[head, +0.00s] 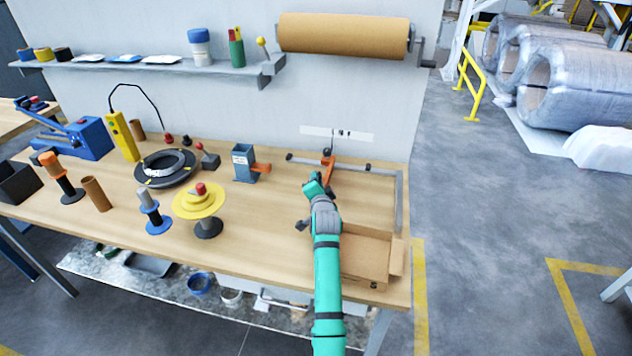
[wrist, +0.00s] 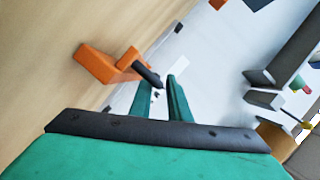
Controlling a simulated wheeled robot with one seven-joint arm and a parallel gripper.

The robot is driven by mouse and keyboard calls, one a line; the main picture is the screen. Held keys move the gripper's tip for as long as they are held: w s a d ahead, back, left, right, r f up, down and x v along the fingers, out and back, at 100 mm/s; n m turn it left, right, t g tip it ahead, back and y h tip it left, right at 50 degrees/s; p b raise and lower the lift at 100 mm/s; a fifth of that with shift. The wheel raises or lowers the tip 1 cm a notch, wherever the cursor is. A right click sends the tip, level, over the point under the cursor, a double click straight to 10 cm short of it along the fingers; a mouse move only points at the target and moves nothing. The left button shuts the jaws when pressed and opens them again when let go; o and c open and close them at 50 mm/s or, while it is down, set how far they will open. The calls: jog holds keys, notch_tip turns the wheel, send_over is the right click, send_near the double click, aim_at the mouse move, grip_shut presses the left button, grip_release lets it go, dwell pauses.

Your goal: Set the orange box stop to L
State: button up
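The orange box stop (head: 328,166) sits on the grey rail (head: 382,171) at the back right of the bench, with a dark upright part on it. The wrist view shows an orange block (wrist: 97,64) with an arm ending in a black handle, apparently the same stop. My gripper (head: 317,179) is just in front of the stop in the head view. In the wrist view its two green fingers (wrist: 161,82) are apart, with the handle's tip close to the left fingertip; whether they touch is unclear. Nothing is held. I cannot read any L mark.
An open cardboard box (head: 364,258) lies at the bench's front right, beside my arm. A grey-blue dispenser (head: 243,163) stands left of the stop. A yellow stepped spool (head: 198,203) and a black coil (head: 166,169) stand further left.

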jog(key=r, duration=0.2)
jog(key=s+r, duration=0.1)
jog(key=r, duration=0.1)
jog(key=shift+r, duration=0.25)
jog(key=s+r, duration=0.7)
jog(key=s, duration=0.6)
jog(key=shift+d+r, duration=0.35)
jog(key=shift+w+d, duration=0.1)
